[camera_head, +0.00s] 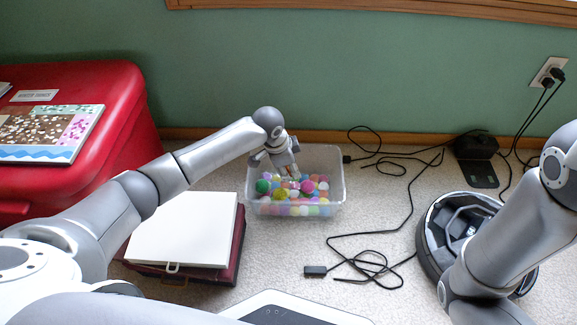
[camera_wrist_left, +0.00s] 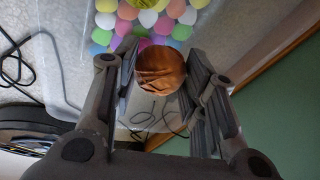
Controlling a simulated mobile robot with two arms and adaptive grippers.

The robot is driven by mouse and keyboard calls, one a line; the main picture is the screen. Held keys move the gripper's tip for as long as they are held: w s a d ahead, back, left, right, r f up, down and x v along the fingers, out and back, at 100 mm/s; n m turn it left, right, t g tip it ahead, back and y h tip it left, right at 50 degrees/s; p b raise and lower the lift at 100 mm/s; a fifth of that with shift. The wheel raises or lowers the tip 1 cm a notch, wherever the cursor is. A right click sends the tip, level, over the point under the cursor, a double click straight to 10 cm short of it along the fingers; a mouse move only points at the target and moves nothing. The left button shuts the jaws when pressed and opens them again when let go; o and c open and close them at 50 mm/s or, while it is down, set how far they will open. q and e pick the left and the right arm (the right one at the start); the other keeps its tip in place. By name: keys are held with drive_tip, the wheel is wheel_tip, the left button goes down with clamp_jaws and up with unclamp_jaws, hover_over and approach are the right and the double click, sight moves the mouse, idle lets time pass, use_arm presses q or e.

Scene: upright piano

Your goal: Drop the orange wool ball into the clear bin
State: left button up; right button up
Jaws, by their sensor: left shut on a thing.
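I cannot make out the orange ball in the head view. The clear bin also shows in the left wrist view (camera_wrist_left: 62,75), partly hidden by the gripper. My right arm comes in at the right of the head view, but its gripper is out of frame.
Several coloured balls (camera_head: 300,190) lie in the bin. A white box on a dark red case (camera_head: 238,245) stands left of the bin, and a red chest (camera_head: 75,85) is further left. Black cables (camera_head: 405,220) and a round robot vacuum (camera_head: 430,235) lie to the right.

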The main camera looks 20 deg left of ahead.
use_arm(q)
drive_tip(key=o, duration=0.9)
drive_tip(key=shift+c, duration=0.2)
drive_tip(key=v, duration=1.2)
